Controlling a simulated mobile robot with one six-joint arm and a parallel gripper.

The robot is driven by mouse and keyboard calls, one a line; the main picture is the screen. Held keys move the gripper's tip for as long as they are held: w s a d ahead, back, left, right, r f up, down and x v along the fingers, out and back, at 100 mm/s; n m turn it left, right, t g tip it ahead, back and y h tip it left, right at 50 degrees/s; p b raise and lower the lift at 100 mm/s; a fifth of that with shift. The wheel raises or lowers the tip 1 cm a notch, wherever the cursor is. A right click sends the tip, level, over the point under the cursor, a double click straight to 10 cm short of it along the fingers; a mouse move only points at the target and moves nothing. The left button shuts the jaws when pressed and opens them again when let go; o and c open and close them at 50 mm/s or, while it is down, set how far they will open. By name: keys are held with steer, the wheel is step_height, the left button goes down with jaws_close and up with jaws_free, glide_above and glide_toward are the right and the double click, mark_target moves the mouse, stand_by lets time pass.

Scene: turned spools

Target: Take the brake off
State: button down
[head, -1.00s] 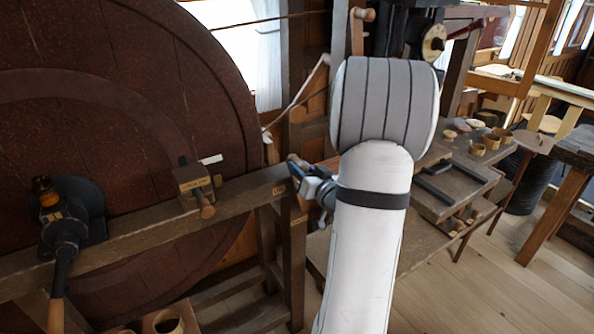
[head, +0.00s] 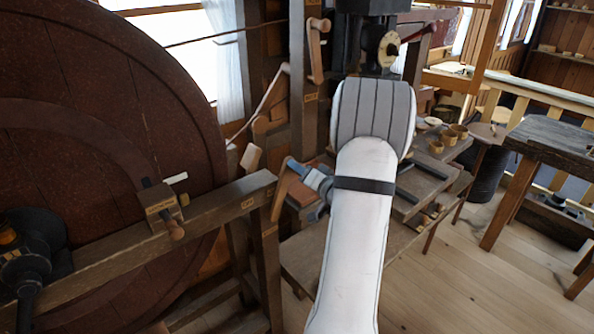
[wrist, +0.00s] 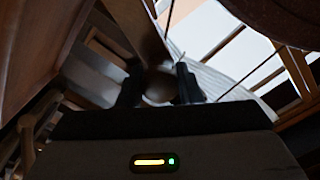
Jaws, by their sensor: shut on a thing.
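My gripper (head: 296,168) is at the right end of the wooden beam in the head view. Its blue fingers are shut on the top of a short brown wooden lever (head: 280,196), which slants down beside the frame's post. I take it for the brake lever; its lower end is hard to make out. In the wrist view the two dark fingers (wrist: 160,88) close around a rounded wooden end (wrist: 157,86). Small labels are on the beam end and the post, too small to read.
A large dark red wheel (head: 90,130) fills the left. A wooden block with a peg (head: 162,207) sits on the beam (head: 215,207). A pale handle (head: 250,158) stands behind the beam end. A bench (head: 440,168) with small cups stands right of my arm; the floor (head: 470,285) is clear.

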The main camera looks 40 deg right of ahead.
steer(key=shift+s+f, duration=0.1)
steer(key=shift+f, duration=0.1)
steer(key=c, duration=1.1)
jaws_free()
steer(key=shift+d, duration=0.15)
steer(key=shift+c, duration=0.2)
steer(key=shift+o, duration=0.5)
steer(key=s+b, duration=0.1)
steer(key=s, duration=0.6)
steer(key=shift+s, duration=0.35)
steer(key=shift+w+r, duration=0.1)
